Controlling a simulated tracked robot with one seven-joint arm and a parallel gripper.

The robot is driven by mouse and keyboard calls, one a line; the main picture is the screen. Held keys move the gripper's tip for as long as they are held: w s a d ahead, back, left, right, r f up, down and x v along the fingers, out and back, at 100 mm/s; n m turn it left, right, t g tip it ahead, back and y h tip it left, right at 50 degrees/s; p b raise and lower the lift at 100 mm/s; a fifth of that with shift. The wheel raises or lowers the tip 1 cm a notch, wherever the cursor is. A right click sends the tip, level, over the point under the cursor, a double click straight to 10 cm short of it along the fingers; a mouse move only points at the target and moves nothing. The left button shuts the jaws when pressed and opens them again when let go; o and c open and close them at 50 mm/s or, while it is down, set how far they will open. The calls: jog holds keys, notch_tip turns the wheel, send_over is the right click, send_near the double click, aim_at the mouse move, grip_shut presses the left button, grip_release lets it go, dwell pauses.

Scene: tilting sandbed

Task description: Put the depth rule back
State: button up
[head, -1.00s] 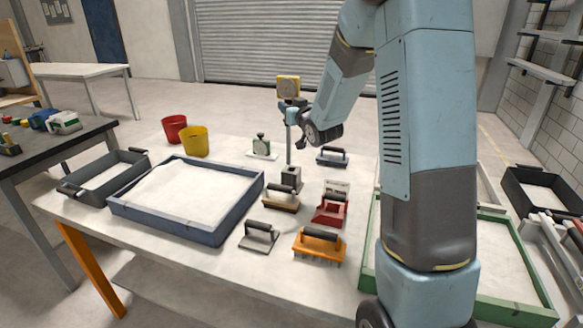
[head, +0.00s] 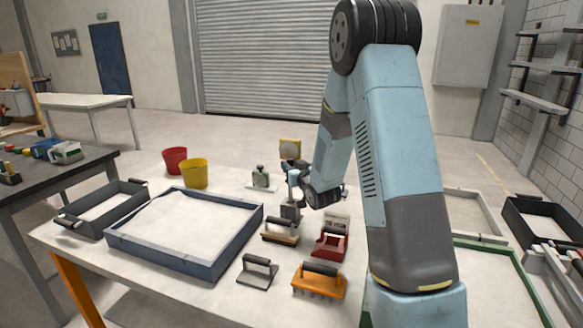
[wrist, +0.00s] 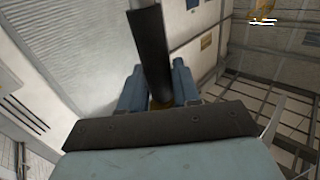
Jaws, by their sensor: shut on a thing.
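The depth rule has a yellow square head (head: 290,147), which stands above my gripper in the head view. My gripper (head: 293,178) is shut on its shaft below the head. In the wrist view a dark bar (wrist: 151,50) runs up between the two blue fingers (wrist: 159,88); it appears to be part of the rule. Directly below my gripper is a dark block-like holder (head: 290,213) on the table. The rule looks upright and in line with this holder. My gripper hides part of the shaft, so I cannot tell how deep its lower end sits.
Hand tools with brown (head: 281,238), red (head: 330,246), orange (head: 319,284) and grey (head: 257,270) bodies stand close in front. A blue-grey sand tray (head: 185,230) lies left. A small green-topped device (head: 261,177) and yellow bucket (head: 194,173) are behind. A green-framed tray (head: 515,275) is at right.

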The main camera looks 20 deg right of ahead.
jog(key=o, duration=0.9)
jog(key=shift+c, duration=0.2)
jog(key=shift+s, duration=0.1)
jog(key=s+d, duration=0.2)
jog(key=s, duration=1)
jog(key=s+d+r+m+g+h, duration=0.1)
jog(key=s+r+g+h, duration=0.4)
jog(key=s+r, duration=0.5)
jog(key=s+a+r+g, duration=0.1)
jog(key=s+r+g, duration=0.1)
jog(key=s, duration=0.9)
jog(key=s+a+r+m+g+y, duration=0.1)
jog(key=s+g, duration=0.4)
jog(key=s, duration=0.6)
jog(key=shift+s+a+r+y, duration=0.3)
jog(key=shift+a+r, duration=0.05)
jog(key=shift+r, duration=0.4)
